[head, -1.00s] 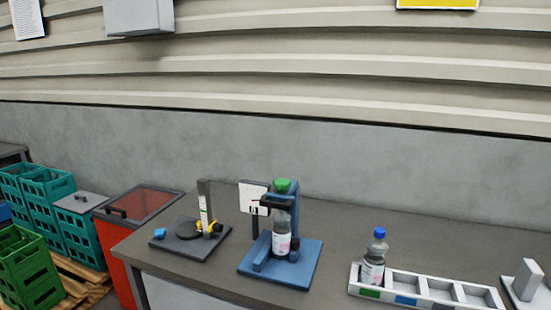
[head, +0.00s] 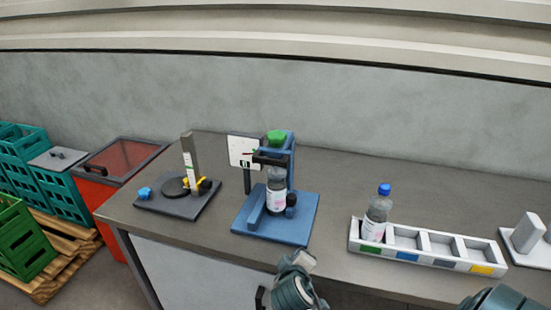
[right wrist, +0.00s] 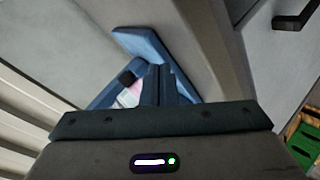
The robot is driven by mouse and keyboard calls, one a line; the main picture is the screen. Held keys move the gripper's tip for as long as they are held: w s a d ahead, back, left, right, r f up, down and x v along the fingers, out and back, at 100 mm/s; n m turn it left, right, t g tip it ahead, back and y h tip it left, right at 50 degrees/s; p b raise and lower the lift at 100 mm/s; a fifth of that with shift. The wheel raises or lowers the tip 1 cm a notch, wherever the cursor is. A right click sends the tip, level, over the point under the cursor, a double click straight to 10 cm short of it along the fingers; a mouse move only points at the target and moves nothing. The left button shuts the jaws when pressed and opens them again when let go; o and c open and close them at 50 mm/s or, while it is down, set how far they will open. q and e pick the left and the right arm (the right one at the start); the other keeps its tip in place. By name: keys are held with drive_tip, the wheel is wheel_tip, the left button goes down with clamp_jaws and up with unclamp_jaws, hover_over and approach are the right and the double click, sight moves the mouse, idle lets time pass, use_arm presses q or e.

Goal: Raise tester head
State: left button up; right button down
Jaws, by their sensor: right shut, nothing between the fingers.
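The tester (head: 308,205) is a blue stand with a flat base and a column, left of centre on the bench in the head view. Its dark head (head: 270,159) sits low, right over the top of a labelled bottle (head: 276,193). A green knob (head: 277,137) is on top of the column. My right gripper (right wrist: 157,82) is shut and empty in the right wrist view, pointing towards the tester, whose blue base (right wrist: 150,45) shows beyond it. The fingers hide part of the bottle. My left gripper is not in view.
A grey stand with a post (head: 189,155) and a white panel (head: 244,151) stand left of the tester. A white tray (head: 440,260) holding a blue-capped bottle (head: 376,214) is to the right. Bare bench lies between tester and tray.

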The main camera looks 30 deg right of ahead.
drive_tip(key=w+a+r+n+t+h, duration=0.1)
drive_tip(key=w+r+n+t+h, duration=0.35)
drive_tip(key=r, duration=1.05)
drive_tip(key=w+a+r+n+t+h, duration=0.1)
drive_tip(key=w+r+h, duration=0.55)
drive_tip(key=r, duration=0.85)
drive_tip(key=shift+m+y, duration=0.25)
drive_tip(key=shift+y, duration=0.55)
drive_tip(key=p+x, duration=0.2)
drive_tip(key=x, duration=0.2)
drive_tip(key=w+p+x, duration=0.1)
drive_tip(key=p+x, duration=0.2)
drive_tip(key=x, duration=0.1)
drive_tip(key=f+p+x, duration=0.1)
drive_tip(key=p+x, duration=0.1)
drive_tip(key=x, duration=0.3)
drive_tip(key=shift+w+a+f+p, duration=0.1)
drive_tip(key=shift+w+a+p, duration=0.05)
drive_tip(key=shift+w+p, duration=0.15)
drive_tip(key=shift+w+d, duration=0.3)
drive_tip(key=shift+d, duration=0.1)
